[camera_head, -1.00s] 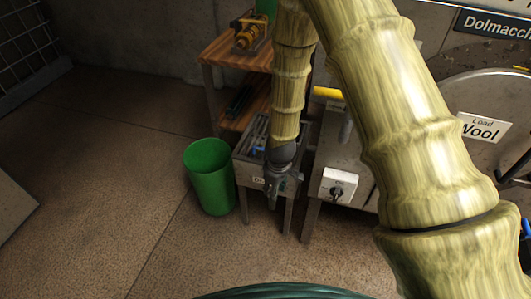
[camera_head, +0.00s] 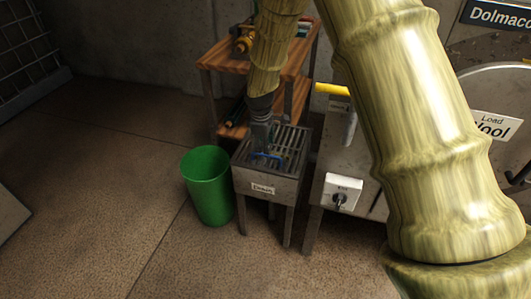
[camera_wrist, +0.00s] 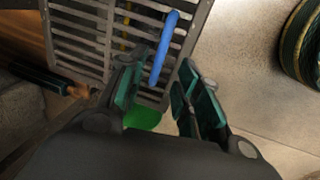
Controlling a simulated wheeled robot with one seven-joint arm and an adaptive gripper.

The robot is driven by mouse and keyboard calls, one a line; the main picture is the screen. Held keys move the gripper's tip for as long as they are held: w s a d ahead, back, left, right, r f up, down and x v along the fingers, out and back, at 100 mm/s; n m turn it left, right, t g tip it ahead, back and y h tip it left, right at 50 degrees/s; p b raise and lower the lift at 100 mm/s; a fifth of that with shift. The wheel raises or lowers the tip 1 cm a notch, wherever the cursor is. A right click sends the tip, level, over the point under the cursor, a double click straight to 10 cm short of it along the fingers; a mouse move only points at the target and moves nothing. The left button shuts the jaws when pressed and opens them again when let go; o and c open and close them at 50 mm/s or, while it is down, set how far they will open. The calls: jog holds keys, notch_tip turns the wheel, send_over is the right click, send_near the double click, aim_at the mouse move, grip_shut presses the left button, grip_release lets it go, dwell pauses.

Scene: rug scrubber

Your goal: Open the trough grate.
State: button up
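The trough (camera_head: 268,189) is a grey metal box on legs, with a small label on its front. The slatted metal grate (camera_head: 294,138) lies across its top and appears flat. A blue bar-shaped handle (camera_head: 267,156) sits near the front of the grate. My gripper (camera_head: 262,143) is above the trough, over the left part of the grate. In the wrist view, my gripper (camera_wrist: 160,72) is open, and the blue handle (camera_wrist: 164,45) reaches toward the gap between its fingers. I cannot tell whether either finger touches it. The grate (camera_wrist: 85,30) fills the upper left there.
A green bin (camera_head: 207,185) stands just left of the trough. A wooden shelf (camera_head: 218,62) is behind it. A metal machine (camera_head: 337,155) with a switch box (camera_head: 342,193) stands close on the right. The floor in front and at left is clear.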

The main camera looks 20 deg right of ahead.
aim_at(265, 155)
jog(key=shift+w+d+f, duration=0.1)
jog(key=shift+w+f, duration=0.05)
jog(key=shift+f, duration=0.75)
jog(key=shift+w+d+f, duration=0.1)
jog(key=shift+w+f, duration=0.05)
jog(key=shift+f, duration=0.75)
jog(key=shift+w+d+f, duration=0.1)
jog(key=shift+w+f, duration=0.05)
jog(key=shift+f, duration=0.75)
grip_shut()
